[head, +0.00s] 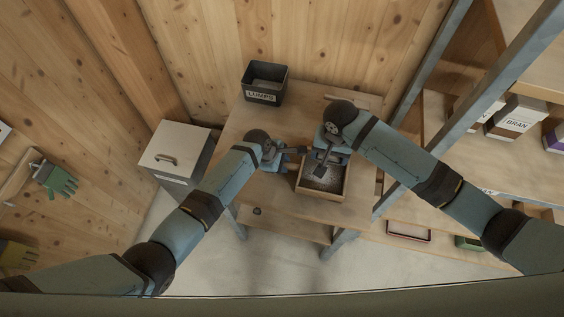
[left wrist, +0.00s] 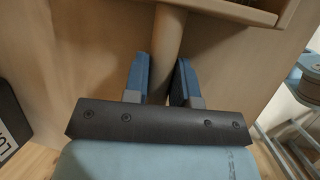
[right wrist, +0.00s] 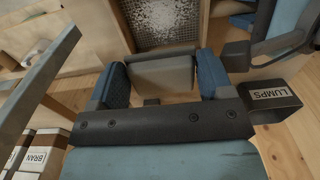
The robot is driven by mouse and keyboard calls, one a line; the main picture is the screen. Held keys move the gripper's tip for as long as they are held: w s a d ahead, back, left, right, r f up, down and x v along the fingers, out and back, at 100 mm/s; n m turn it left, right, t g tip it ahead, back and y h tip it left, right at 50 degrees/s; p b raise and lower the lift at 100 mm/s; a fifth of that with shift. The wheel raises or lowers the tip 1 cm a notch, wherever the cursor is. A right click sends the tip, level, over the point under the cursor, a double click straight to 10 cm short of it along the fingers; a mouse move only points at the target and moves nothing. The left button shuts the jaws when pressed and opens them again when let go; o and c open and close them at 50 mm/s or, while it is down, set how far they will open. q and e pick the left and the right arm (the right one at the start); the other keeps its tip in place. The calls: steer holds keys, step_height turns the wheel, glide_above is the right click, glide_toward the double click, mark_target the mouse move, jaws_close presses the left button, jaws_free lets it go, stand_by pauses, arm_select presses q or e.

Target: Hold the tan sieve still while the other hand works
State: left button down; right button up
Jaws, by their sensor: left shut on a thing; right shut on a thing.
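The tan sieve (head: 321,192) is a square wooden frame with a speckled mesh floor, on the workbench in the head view. My left gripper (head: 301,151) is shut on its round tan handle (left wrist: 167,52), which runs between the fingers in the left wrist view. My right gripper (head: 328,154) is shut on a grey tool (right wrist: 163,75) above the sieve's mesh. The tool's lower end reaches down inside the frame in the head view; I cannot tell whether it touches the mesh (right wrist: 165,22). My grippers hide part of the sieve's far side.
A black bin labelled LUMPS (head: 263,97) stands at the bench's back left. A small dark piece (head: 257,211) lies near the front left of the bench (head: 285,207). A grey lidded box (head: 170,158) stands left. Shelves with a BRAN box (head: 514,124) are right.

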arm_select(q)
steer(key=shift+c, duration=2.3)
jaws_free()
steer(key=shift+r, duration=0.25)
steer(key=shift+r, duration=0.35)
steer(key=shift+f, duration=0.25)
steer(key=shift+f, duration=0.35)
jaws_close()
steer(key=shift+f, duration=0.15)
